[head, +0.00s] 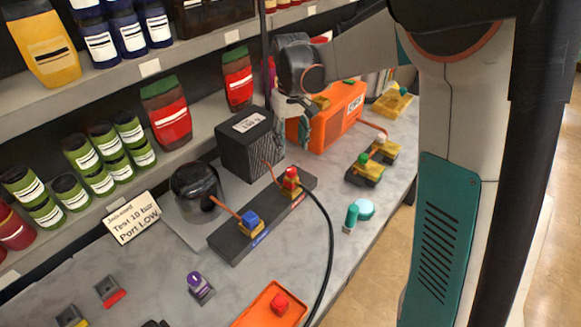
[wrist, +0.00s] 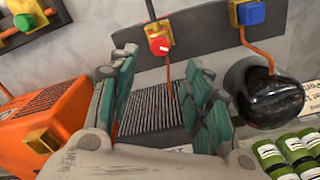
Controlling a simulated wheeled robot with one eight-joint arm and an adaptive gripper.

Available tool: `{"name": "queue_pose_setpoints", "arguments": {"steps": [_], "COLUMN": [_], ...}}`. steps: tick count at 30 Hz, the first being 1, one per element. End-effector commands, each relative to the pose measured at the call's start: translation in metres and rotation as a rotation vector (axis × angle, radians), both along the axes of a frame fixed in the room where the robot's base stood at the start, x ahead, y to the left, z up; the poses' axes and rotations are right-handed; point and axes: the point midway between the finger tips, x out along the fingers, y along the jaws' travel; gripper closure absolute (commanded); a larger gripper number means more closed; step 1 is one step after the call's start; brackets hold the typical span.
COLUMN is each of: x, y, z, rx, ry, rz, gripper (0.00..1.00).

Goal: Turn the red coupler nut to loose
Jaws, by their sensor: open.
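The red coupler nut (head: 291,175) sits on a yellow block at the far right end of a dark manifold bar (head: 233,240). A black hose runs from beside it. In the wrist view the red nut (wrist: 160,45) shows beyond and between the fingertips. My gripper (wrist: 165,85) is open and empty, its teal fingers spread over the ribbed black box. In the head view my gripper (head: 290,105) is above and behind the nut, between the black box (head: 247,140) and the orange unit, partly hidden. It does not touch the nut.
A blue nut (head: 250,219) is on the manifold's near end. The orange unit (head: 330,115) stands close beside my gripper. A dark round pump (head: 195,185), a sign (head: 131,217) and shelves of bottles lie left. An orange tray (head: 262,303) holds a red piece.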

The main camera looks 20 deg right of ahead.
Motion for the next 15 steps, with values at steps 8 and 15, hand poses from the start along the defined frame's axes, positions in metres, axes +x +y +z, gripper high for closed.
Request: {"name": "queue_pose_setpoints", "arguments": {"steps": [8,15], "x": [0.0,0.0], "y": [0.0,0.0], "z": [-0.058,-0.093], "rx": [0.0,0.0], "ry": [-0.001,-0.001], "rz": [0.0,0.0], "gripper": [0.55,0.55]}}
